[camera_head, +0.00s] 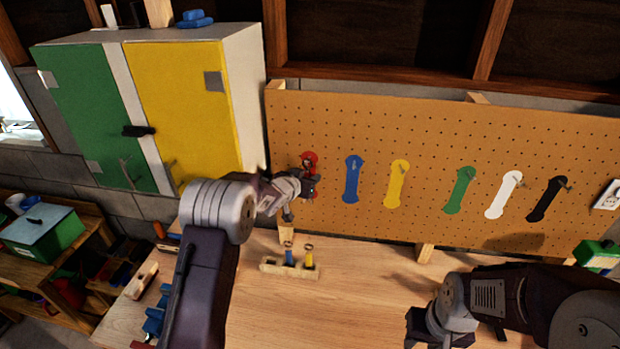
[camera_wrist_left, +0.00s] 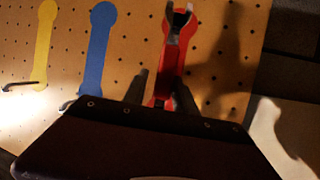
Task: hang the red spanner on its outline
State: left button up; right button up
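The red spanner (camera_wrist_left: 173,55), with a grey open jaw, lies over the red outline in the left wrist view. That view is upside down relative to the head view, so the jaw is the lower end. In the head view the red outline (camera_head: 309,157) is at the pegboard's left, mostly behind my left gripper (camera_head: 309,188). The left fingers (camera_wrist_left: 160,88) stand apart on either side of the red handle, with some board visible between. Whether the ring sits on its hook is hidden. My right gripper (camera_head: 428,335) is low over the bench, away from the board.
The pegboard (camera_head: 430,150) also carries blue (camera_head: 353,180), yellow (camera_head: 398,183), green, white and black outlines with hooks. A wooden rack (camera_head: 275,267) on the bench holds a blue and a yellow spanner. A green-and-yellow cabinet (camera_head: 183,110) stands left. The bench centre is clear.

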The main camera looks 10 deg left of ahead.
pick_arm(q)
jog(key=shift+a+r, duration=0.2)
jog(key=shift+r, duration=0.05)
